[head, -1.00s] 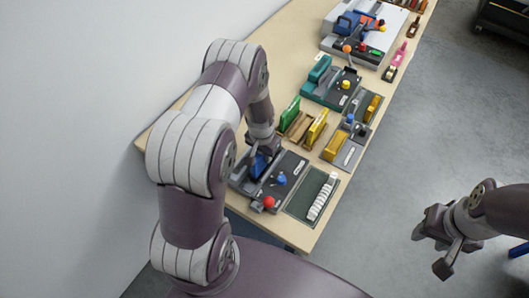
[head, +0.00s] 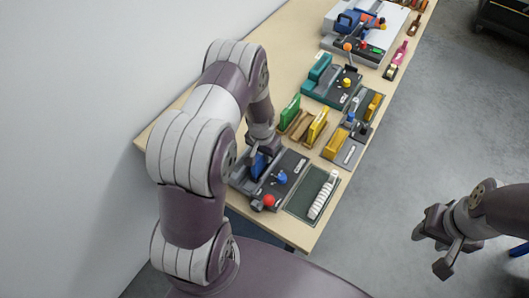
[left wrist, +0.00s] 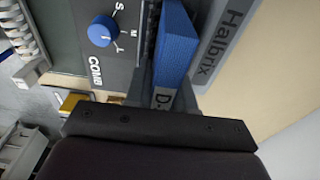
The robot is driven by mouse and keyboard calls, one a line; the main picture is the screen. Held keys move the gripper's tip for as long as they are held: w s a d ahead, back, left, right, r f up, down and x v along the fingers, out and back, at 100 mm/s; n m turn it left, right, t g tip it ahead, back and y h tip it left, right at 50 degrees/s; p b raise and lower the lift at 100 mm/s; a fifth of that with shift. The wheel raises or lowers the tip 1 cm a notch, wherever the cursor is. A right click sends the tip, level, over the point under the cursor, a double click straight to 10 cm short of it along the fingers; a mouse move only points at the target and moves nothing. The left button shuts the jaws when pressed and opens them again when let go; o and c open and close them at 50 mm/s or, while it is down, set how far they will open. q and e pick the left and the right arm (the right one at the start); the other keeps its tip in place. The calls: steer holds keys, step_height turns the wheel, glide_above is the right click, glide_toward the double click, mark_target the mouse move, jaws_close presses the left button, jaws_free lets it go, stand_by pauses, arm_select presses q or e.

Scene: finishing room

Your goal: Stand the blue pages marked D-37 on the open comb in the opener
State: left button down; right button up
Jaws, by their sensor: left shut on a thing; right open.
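The blue pages (head: 257,166) are a thick blue block at the opener (head: 292,164), a dark grey machine at the table's near end. My left gripper (head: 260,151) is shut on them from above. My right gripper (head: 441,243) is open and empty, off the table at the right.
The opener has a blue knob (head: 282,178) and a red ball (head: 268,200). A tray (head: 299,205) with a row of white combs (head: 322,196) lies to its right. Green pages (head: 290,112) and yellow pages (head: 317,126) stand in wooden holders behind it. A wall is at the left.

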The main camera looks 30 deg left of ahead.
arm_select(q)
steer(key=c, duration=1.2)
jaws_free()
steer(key=shift+c, duration=0.2)
steer(key=r+p, duration=0.6)
steer(key=r, duration=0.1)
steer(key=s+r+p, duration=0.1)
steer(key=r+p, duration=0.2)
steer(key=r, duration=0.1)
steer(key=shift+s, duration=0.1)
